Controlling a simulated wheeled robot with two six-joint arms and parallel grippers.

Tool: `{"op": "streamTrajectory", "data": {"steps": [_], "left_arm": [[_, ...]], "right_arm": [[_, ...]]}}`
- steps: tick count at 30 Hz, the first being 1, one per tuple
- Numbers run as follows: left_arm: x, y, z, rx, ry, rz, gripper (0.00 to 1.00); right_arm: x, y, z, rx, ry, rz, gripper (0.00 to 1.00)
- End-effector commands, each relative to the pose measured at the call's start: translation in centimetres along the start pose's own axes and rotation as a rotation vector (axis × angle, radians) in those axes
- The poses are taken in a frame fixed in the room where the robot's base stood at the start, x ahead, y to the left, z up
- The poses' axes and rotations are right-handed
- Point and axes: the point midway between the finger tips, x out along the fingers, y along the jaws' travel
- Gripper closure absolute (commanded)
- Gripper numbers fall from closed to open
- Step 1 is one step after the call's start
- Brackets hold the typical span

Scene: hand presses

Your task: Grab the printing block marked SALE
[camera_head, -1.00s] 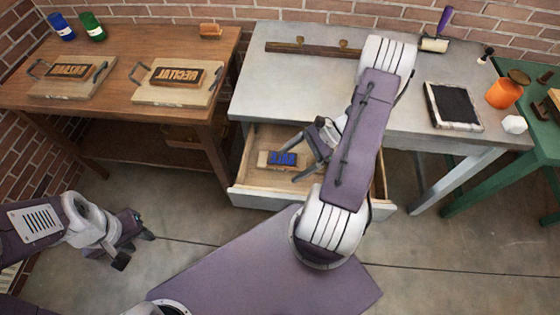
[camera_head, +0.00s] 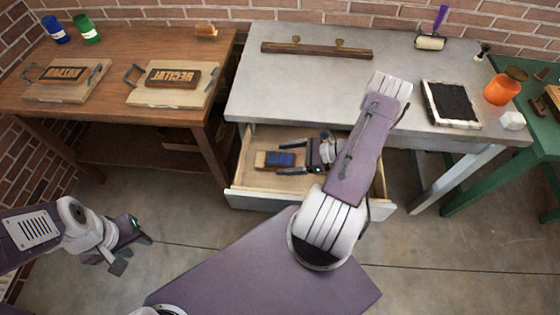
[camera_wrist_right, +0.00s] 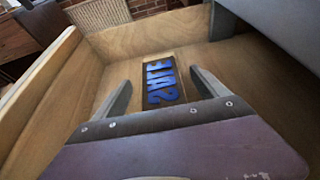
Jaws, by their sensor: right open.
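The SALE printing block (camera_head: 280,159), with raised blue letters on a dark face, lies in the open drawer (camera_head: 250,193) under the grey table. In the right wrist view the block (camera_wrist_right: 161,82) shows its blue letters mirrored, between and beyond my fingers. My right gripper (camera_head: 294,157) is inside the drawer at the block's right end, its fingers spread. It also shows in the right wrist view (camera_wrist_right: 160,88), open with nothing held. My left gripper (camera_head: 135,243) is far left above the floor, away from the block; its jaw gap is not clear.
A wooden table (camera_head: 120,122) at left holds two boards with other printing blocks, one marked RECITAL (camera_head: 173,75). The grey table (camera_head: 395,60) carries a black ink pad (camera_head: 453,104), a roller (camera_head: 431,42) and a wooden bar (camera_head: 315,50). The drawer walls surround my right gripper.

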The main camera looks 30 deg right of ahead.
Motion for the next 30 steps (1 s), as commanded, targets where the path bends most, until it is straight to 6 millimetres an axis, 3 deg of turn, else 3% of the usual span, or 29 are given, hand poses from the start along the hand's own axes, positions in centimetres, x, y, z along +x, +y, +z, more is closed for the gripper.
{"op": "streamTrajectory", "data": {"steps": [4,11,19,30], "left_arm": [[0.0,0.0,0.0,0.0,0.0,0.0,0.64],[0.0,0.0,0.0,0.0,0.0,0.0,0.64],[0.0,0.0,0.0,0.0,0.0,0.0,0.64],[-0.2,0.0,0.0,0.0,0.0,0.0,0.64]], "right_arm": [[2.0,0.0,0.0,0.0,-0.001,0.002,0.16],[2.3,0.0,0.0,-0.001,0.0,0.0,0.16],[2.2,0.0,0.0,-0.001,0.0,0.0,0.89],[1.9,-0.1,0.8,-0.002,0.0,0.0,0.92]]}}
